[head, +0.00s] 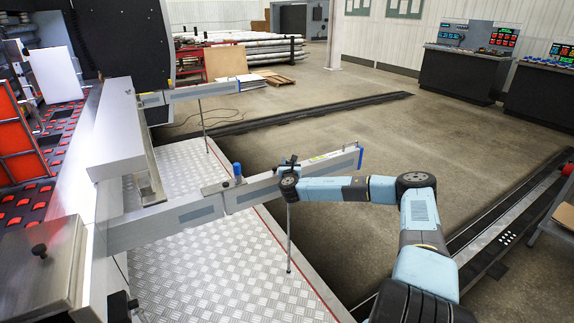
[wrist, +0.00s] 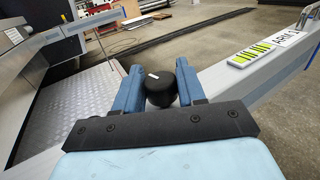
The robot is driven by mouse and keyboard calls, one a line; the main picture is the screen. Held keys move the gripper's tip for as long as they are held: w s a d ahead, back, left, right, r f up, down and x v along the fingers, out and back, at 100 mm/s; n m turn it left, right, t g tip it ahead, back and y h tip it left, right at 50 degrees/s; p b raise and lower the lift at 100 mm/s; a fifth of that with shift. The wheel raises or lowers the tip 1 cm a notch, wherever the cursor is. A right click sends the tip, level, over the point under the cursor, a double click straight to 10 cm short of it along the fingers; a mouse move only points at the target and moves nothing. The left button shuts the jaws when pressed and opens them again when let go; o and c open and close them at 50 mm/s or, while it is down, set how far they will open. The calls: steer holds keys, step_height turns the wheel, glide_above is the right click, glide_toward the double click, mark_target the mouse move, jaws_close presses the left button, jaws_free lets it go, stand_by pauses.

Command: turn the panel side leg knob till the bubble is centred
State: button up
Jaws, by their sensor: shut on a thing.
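A black knob (wrist: 161,90) with a white mark on its top sits between the two blue fingers of my gripper (wrist: 159,72) in the wrist view. My gripper is shut on this knob, one finger at each side. In the head view my gripper (head: 290,170) is at the side of the far part of a grey beam (head: 256,191), above a thin upright leg (head: 290,240). A white plate with yellow-green bars (wrist: 262,51) lies on the beam right of the knob, beside an "ARM 1" label (wrist: 288,39). I cannot make out a bubble.
A second beam (head: 205,89) runs parallel farther back. A tread-plate platform (head: 235,270) lies below. Dark floor rails (head: 500,215) cross the open floor at right.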

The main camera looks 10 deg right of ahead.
steer(key=shift+a, duration=0.15)
stand_by(0.5)
steer(key=o, duration=0.9)
steer(key=shift+o, duration=0.2)
steer(key=shift+s, duration=0.1)
steer(key=s+a, duration=0.2)
steer(key=s, duration=1.1)
steer(key=shift+s+a, duration=0.2)
steer(key=shift+a, duration=0.15)
